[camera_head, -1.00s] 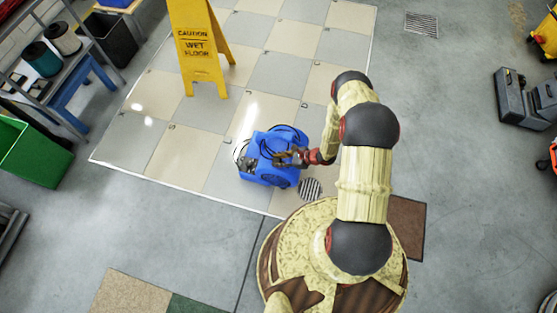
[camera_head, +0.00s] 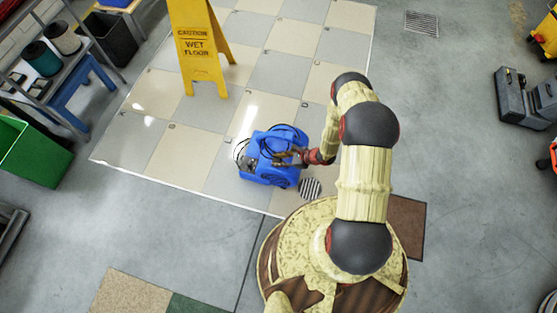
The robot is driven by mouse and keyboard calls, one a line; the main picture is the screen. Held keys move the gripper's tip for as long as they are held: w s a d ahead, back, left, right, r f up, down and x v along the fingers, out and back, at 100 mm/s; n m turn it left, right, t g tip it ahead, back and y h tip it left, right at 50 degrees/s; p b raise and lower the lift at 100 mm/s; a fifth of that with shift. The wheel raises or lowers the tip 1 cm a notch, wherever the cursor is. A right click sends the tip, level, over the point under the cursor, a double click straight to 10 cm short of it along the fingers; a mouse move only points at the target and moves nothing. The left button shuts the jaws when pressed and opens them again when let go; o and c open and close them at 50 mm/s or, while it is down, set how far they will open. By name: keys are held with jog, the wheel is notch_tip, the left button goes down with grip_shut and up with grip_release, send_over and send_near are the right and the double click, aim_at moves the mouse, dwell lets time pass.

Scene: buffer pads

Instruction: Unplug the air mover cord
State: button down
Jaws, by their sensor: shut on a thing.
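The blue air mover (camera_head: 272,178) stands on the light checkered floor, left of my arm. A dark cord (camera_head: 268,137) loops over its top, and a thin pale curve shows at its left side. My gripper (camera_head: 284,158) is at the right part of the air mover, reaching in from the right. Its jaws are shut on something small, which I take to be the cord. The jaws hide the held part, and the plug and socket are too small to make out.
A yellow wet floor sign (camera_head: 205,50) stands behind the air mover. A green bin (camera_head: 35,152) and a shelf (camera_head: 75,60) line the left. Grey cases (camera_head: 525,100) lie at the right. The floor between the air mover and the sign is clear.

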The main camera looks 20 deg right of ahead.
jog(key=shift+f, duration=0.2)
jog(key=c, duration=1.4)
grip_release()
jog(key=v, duration=1.2)
